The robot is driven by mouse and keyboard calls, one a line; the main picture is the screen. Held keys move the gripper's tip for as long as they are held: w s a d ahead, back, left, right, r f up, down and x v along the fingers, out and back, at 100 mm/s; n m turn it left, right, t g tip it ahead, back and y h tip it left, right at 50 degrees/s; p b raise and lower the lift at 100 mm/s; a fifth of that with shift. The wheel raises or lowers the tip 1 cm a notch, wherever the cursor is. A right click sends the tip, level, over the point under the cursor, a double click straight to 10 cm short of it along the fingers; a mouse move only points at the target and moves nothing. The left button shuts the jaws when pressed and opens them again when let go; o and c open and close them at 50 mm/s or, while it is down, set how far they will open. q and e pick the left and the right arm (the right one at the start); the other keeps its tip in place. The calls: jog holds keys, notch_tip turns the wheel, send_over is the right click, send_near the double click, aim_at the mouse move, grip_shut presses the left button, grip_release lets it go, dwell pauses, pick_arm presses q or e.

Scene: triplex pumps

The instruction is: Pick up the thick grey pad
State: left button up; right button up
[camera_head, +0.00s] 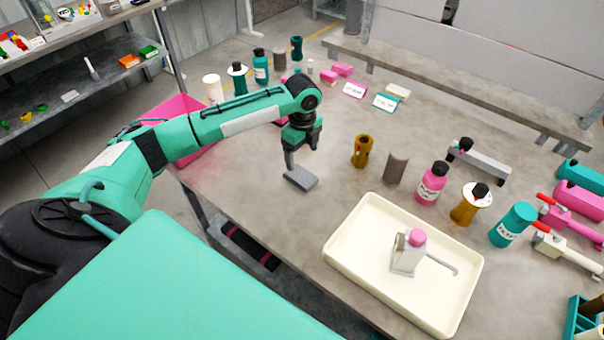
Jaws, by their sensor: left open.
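The thick grey pad (303,179) lies on the bench top, left of the middle of the view. My left gripper (301,155) points down right over it, with a finger reaching down to the pad's left edge. The gripper is open. I cannot tell whether the fingers touch the pad, as the gripper hides part of its far side. My right gripper is not in view.
A cream tray (345,252) holding a small pink-capped device (408,250) stands to the front right. A brown cylinder (362,151), a grey cylinder (396,167) and a pink bottle (432,183) stand right of the pad. A pink bin (178,108) is behind my left arm.

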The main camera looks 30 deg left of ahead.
aim_at(303, 176)
pick_arm(q)
notch_tip(303, 176, down, 4)
jog(key=shift+w+r, duration=0.15)
jog(key=shift+f, duration=0.2)
notch_tip(303, 176, down, 4)
jog(key=shift+f+p, duration=0.15)
jog(key=shift+p, duration=0.8)
jog(key=shift+f, duration=0.3)
jog(key=shift+c, duration=0.7)
jog(key=c, duration=0.9)
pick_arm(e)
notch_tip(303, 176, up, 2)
